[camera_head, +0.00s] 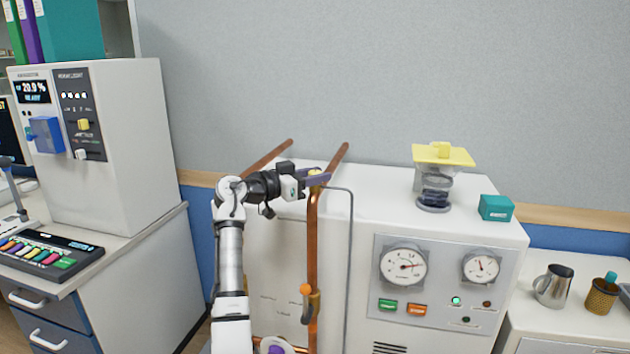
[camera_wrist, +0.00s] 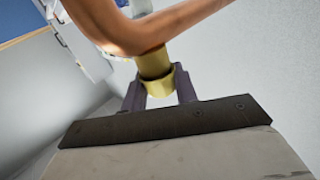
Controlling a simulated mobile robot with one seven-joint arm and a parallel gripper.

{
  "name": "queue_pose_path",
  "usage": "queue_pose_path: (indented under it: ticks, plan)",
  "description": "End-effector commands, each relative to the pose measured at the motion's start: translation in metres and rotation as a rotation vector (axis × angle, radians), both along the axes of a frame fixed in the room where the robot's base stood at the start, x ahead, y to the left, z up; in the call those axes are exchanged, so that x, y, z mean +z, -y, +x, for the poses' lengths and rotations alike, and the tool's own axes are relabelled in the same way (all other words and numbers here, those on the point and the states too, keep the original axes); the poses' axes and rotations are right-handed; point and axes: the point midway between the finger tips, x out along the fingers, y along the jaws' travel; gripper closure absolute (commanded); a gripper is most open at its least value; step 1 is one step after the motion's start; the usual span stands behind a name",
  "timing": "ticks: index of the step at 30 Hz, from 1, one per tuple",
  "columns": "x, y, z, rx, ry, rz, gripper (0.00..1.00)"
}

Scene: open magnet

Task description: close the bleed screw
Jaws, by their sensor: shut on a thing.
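The bleed screw (camera_head: 315,173) shows as a small yellow-brass piece at the top of the upright copper pipe (camera_head: 313,232) in the head view. In the wrist view it is a brass fitting (camera_wrist: 156,80) between the two purple fingers, below a thick copper pipe (camera_wrist: 150,30). My gripper (camera_head: 318,178) reaches it from the left with the wrist roughly level. The fingers are shut on the brass fitting, one on each side. The fingers and pipe hide part of the screw, so how far it is turned cannot be told.
An orange-handled valve (camera_head: 306,290) sits lower on the pipe. A thin grey tube (camera_head: 350,250) runs down just right of it. The white cabinet (camera_head: 400,212) with gauges stands to the right, carrying a yellow-topped glass vessel (camera_head: 436,185) and a teal box (camera_head: 496,207).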

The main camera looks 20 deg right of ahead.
Motion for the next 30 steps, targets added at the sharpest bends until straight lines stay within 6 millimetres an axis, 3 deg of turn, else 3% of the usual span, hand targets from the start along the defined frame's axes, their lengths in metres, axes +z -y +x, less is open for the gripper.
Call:
queue_pose_path:
  ticks: [12, 28, 29, 30]
  plan:
    - [-0.0005, 0.0005, 0.0000, -0.171, -0.001, 0.004, 0.94]
    - [-0.0025, 0.0008, -0.0003, -0.195, -0.003, 0.005, 0.94]
    - [-0.0026, 0.0009, -0.0003, -0.195, -0.003, 0.005, 0.70]
    - [-0.0025, 0.0009, -0.0002, -0.194, -0.003, 0.005, 0.65]
